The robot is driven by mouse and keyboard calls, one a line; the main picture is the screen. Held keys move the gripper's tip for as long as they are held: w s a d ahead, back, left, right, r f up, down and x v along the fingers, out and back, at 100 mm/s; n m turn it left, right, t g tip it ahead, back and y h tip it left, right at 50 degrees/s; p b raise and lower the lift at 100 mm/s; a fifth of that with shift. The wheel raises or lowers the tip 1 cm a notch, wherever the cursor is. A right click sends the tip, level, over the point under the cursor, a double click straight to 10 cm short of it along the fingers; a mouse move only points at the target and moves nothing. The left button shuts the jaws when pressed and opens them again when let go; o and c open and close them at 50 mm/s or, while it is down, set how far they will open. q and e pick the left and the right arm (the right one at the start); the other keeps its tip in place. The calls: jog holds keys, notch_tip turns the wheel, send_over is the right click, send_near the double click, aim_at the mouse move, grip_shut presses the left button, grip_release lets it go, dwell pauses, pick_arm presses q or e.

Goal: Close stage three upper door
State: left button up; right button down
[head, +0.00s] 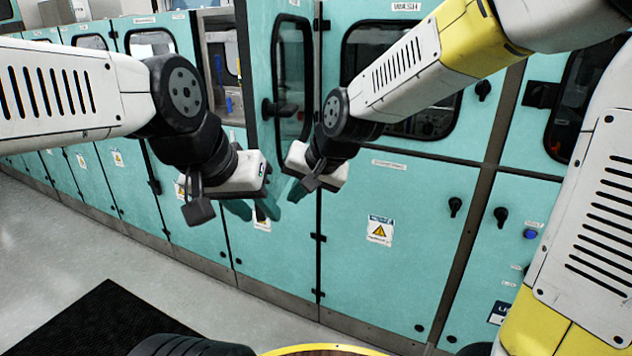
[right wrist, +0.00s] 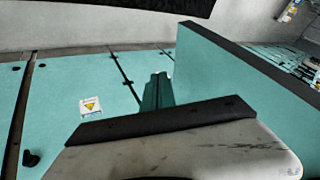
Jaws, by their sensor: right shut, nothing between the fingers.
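The upper door (head: 259,60), a teal panel with a dark-framed window and a black handle, stands swung open from the cabinet row. In the right wrist view a teal panel with a dark edge (right wrist: 250,75), apparently this door, stands right of the fingers. My right gripper (head: 291,189) is shut and empty, just below and right of the door's lower part. Its teal fingers show together in the right wrist view (right wrist: 156,92). Contact with the door cannot be told. My left gripper (head: 254,210) is empty, fingers apart, below and left of the door's bottom edge.
An open bay (head: 222,70) shows left of the door. The closed WASH door (head: 404,130) is to the right. Closed lower doors (head: 370,270) with black latches line the front below. Grey floor (head: 50,250) and a black mat (head: 110,320) lie at the lower left.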

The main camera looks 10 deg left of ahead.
jog(key=shift+w+a, duration=0.1)
jog(key=shift+a, duration=1.2)
